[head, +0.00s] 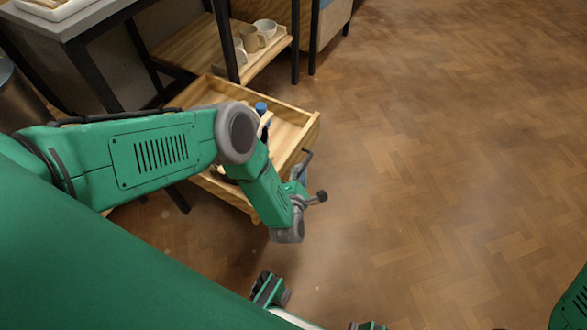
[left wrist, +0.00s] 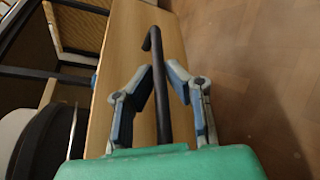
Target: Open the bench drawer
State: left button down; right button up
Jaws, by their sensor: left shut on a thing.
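The wooden bench drawer (head: 290,108) stands pulled out from under the bench, with its inside showing. Its wooden front (left wrist: 122,45) fills the middle of the left wrist view. A dark bar handle (left wrist: 155,50) runs along that front; its ends also show in the head view (head: 307,154). My left gripper (left wrist: 158,72) has its two blue-grey fingers on either side of the bar and is shut on it. In the head view the left gripper (head: 299,178) is at the drawer front, and my forearm hides part of the drawer. My right gripper is not in view.
A blue-topped item (head: 261,107) is in the drawer, partly hidden by my arm. The grey bench top (head: 78,18) and dark legs are at upper left. Mugs (head: 252,39) stand on a wooden shelf behind. The herringbone floor (head: 440,150) to the right is clear.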

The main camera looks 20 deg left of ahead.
pick_arm(q)
jog(key=shift+s+d+f, duration=0.15)
jog(key=shift+s+d, duration=0.1)
jog(key=shift+d, duration=0.55)
jog(key=c, duration=1.6)
grip_release()
jog(key=shift+a, duration=0.1)
jog(key=v, duration=1.1)
jog(key=shift+s, duration=0.4)
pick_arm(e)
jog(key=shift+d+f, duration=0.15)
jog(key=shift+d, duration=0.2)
pick_arm(q)
jog(key=shift+a, duration=0.15)
